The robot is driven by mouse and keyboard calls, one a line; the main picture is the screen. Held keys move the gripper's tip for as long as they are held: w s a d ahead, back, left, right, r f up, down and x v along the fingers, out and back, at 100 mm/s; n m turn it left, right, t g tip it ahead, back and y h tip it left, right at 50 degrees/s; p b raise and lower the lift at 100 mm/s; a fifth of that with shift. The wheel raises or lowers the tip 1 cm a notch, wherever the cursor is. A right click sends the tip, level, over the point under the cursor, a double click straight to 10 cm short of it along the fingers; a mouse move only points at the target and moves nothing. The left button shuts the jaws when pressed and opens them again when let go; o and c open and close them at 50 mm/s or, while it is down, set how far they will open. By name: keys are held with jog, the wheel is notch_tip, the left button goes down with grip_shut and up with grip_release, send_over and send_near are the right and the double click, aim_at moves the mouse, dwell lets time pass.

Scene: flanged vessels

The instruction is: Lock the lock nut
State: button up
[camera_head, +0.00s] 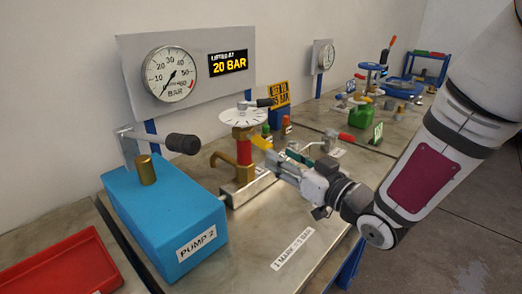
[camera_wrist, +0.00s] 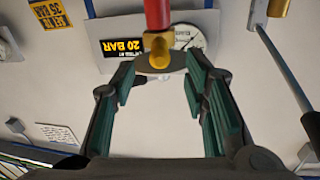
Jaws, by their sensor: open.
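A valve column with a red sleeve (camera_head: 242,147) stands on the bench, with a white marked dial (camera_head: 243,119) and a black-handled lever (camera_head: 264,103) on top. A brass nut-like collar (camera_head: 243,132), apparently the lock nut, sits below the dial. A yellow tab (camera_head: 262,143) shows beside it, near my gripper. My gripper (camera_head: 280,162) points at the column from the right. In the wrist view its green-padded jaws (camera_wrist: 160,85) are apart. The red stem (camera_wrist: 157,14) and a brass-yellow piece (camera_wrist: 157,48) stand above the gap, with nothing visibly clamped.
A blue pump box (camera_head: 165,215) with a black-handled lever (camera_head: 183,144) stands left of the column. A gauge (camera_head: 170,74) and a display reading 20 BAR (camera_head: 228,63) are on the panel behind. A yellow sign (camera_head: 279,94) and other fittings stand behind. The front bench is mostly clear.

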aim_at(261, 143)
jog(key=x, duration=0.9)
grip_shut()
